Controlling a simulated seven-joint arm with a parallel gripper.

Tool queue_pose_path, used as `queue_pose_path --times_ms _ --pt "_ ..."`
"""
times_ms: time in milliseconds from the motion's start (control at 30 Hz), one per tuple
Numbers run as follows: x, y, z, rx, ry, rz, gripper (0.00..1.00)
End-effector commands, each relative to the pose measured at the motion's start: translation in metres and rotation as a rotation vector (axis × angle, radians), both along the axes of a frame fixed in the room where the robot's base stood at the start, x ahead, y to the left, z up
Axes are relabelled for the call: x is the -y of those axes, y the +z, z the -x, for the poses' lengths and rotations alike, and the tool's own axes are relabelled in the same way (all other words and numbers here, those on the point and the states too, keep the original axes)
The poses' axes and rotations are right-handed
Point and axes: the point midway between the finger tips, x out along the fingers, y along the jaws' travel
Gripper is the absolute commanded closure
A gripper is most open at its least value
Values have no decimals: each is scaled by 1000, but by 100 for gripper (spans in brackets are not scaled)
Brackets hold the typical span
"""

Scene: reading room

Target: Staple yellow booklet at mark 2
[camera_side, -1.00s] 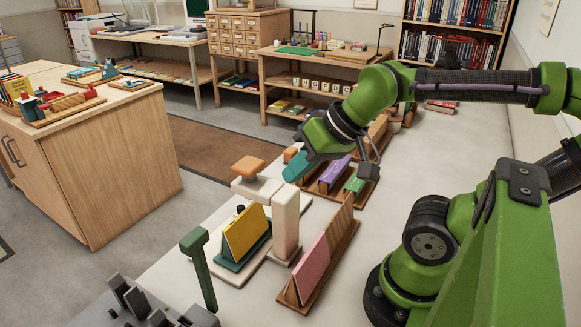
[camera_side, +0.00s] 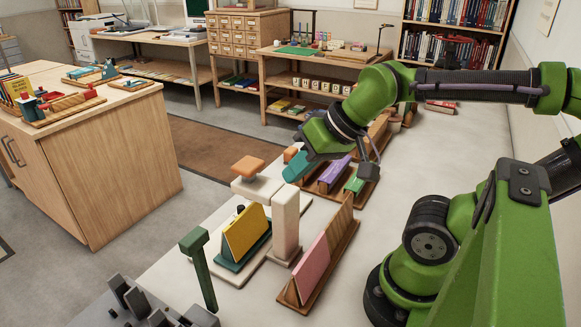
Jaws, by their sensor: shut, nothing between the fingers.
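The yellow booklet (camera_side: 246,231) stands tilted in a dark teal holder (camera_side: 243,256) on a pale base. A cream stapler post (camera_side: 286,226) stands just right of it, with a cream arm reaching left over the booklet and an orange pad (camera_side: 248,165) on top.
A pink booklet (camera_side: 311,267) stands in a wooden rack (camera_side: 343,251) at front right. Purple (camera_side: 334,170) and green (camera_side: 355,183) booklets stand behind. A green post (camera_side: 198,266) and grey blocks (camera_side: 150,306) are at front left. The white table is bare at centre right.

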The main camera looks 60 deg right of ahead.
Motion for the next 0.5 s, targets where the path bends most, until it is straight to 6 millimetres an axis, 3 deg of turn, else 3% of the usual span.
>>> queue_pose_path --times_ms 500 --pt "2 -3 -4 -20 -7 0 100"
